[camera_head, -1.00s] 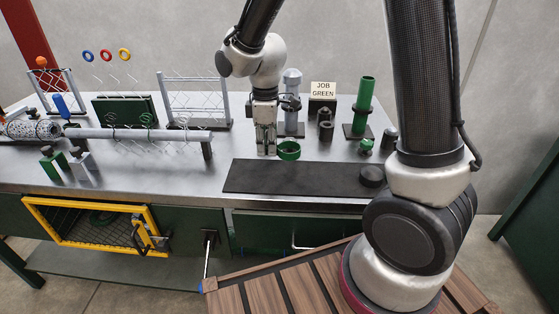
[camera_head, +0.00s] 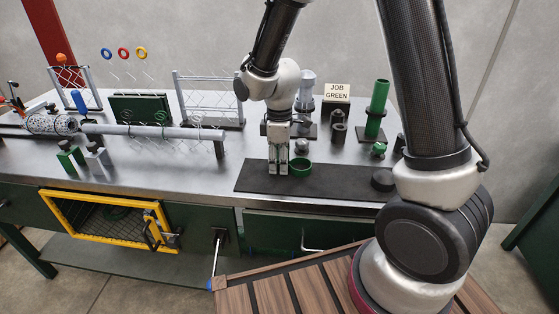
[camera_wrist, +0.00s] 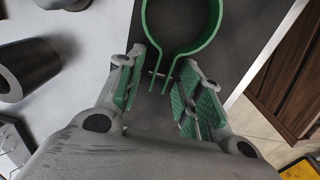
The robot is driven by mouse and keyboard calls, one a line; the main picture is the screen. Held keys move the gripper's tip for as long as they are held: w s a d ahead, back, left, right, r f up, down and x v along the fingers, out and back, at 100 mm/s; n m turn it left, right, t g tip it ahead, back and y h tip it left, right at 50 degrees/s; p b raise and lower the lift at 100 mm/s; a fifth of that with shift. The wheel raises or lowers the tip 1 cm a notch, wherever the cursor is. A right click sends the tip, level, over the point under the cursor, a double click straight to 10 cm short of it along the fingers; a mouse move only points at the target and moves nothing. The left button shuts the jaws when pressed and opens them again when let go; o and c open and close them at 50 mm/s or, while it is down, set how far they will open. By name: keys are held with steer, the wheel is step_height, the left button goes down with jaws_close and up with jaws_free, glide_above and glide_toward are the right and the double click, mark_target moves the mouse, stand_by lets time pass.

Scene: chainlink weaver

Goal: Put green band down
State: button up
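The green band (camera_head: 301,167) is an open ring with two straight tabs. It rests on the dark mat (camera_head: 262,178) near its back edge, as far as I can tell. In the wrist view the band (camera_wrist: 217,20) shows its ring ahead of the fingers, with its tabs and a small cross pin between them. My gripper (camera_head: 279,170) points down at the left of the band. In the wrist view the gripper (camera_wrist: 163,88) has its green-padded fingers spread, with gaps on both sides of the tabs.
A JOB GREEN sign (camera_head: 336,92), a green post (camera_head: 378,97) and dark cylinders (camera_head: 338,133) stand behind the mat. A black puck (camera_head: 383,180) sits at its right end. A horizontal bar (camera_head: 155,131) with wire hooks lies to the left. The mat's middle is clear.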

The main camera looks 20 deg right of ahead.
step_height(320, 180, up, 12)
steer(key=s+d+r+m+t, duration=0.2)
steer(key=s+d+r+m, duration=0.4)
steer(key=s+d+r, duration=0.4)
steer(key=s+d+m+t, duration=0.2)
steer(key=s+d+m, duration=0.5)
steer(key=s, duration=0.3)
steer(key=shift+d+r+m, duration=0.3)
steer(key=shift+d+r, duration=0.05)
steer(key=shift+d, duration=0.15)
